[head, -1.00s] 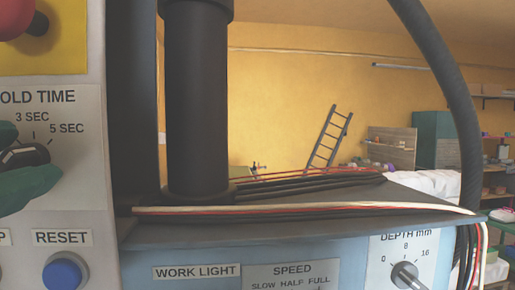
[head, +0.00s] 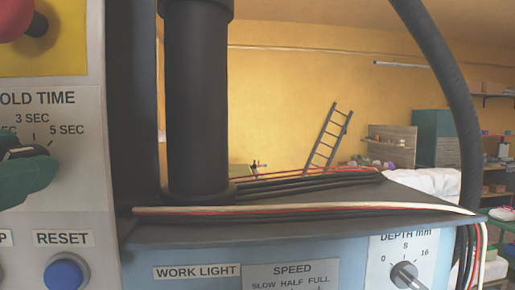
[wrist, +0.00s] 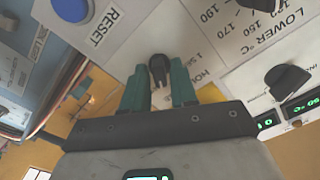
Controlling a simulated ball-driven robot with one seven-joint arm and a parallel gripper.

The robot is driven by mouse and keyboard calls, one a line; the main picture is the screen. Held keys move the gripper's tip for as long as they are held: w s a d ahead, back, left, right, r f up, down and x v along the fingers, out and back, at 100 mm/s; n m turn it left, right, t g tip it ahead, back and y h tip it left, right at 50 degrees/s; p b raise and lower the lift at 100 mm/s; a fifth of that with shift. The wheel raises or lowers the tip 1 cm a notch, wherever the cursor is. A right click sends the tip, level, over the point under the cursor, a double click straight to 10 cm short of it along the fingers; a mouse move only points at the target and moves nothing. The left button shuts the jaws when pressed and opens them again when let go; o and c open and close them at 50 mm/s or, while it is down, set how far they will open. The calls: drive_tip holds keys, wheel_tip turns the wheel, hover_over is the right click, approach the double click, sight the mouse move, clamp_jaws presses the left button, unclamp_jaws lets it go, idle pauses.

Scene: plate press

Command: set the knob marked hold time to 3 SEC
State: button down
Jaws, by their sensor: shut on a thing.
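The hold time knob (head: 22,153) is black and sits at the left edge of the head view, under the "OLD TIME" label, the rest of which is cut off. The 3 SEC mark is above it and 5 SEC to its upper right. My gripper (head: 30,175) has green fingers and covers most of the knob there, so I cannot tell which mark it points at. In the wrist view the knob (wrist: 158,69) stands between the two fingertips of my gripper (wrist: 159,87), which is shut on it.
A blue RESET button (head: 66,272) is below the knob, and a red button (head: 14,20) is above. A depth knob (head: 405,275) is at the lower right. A black column (head: 197,100) stands right of the panel. In the wrist view another black knob (wrist: 287,80) is near the gripper's right.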

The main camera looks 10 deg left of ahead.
drive_tip(key=shift+n+p, duration=1)
drive_tip(key=shift+n, duration=2.1)
drive_tip(key=shift+a, duration=0.1)
drive_tip(key=c, duration=1.1)
unclamp_jaws()
drive_tip(key=shift+c, duration=0.2)
drive_tip(key=shift+s, duration=0.1)
drive_tip(key=b+v, duration=0.3)
drive_tip(key=v, duration=0.7)
drive_tip(key=shift+s, duration=0.35)
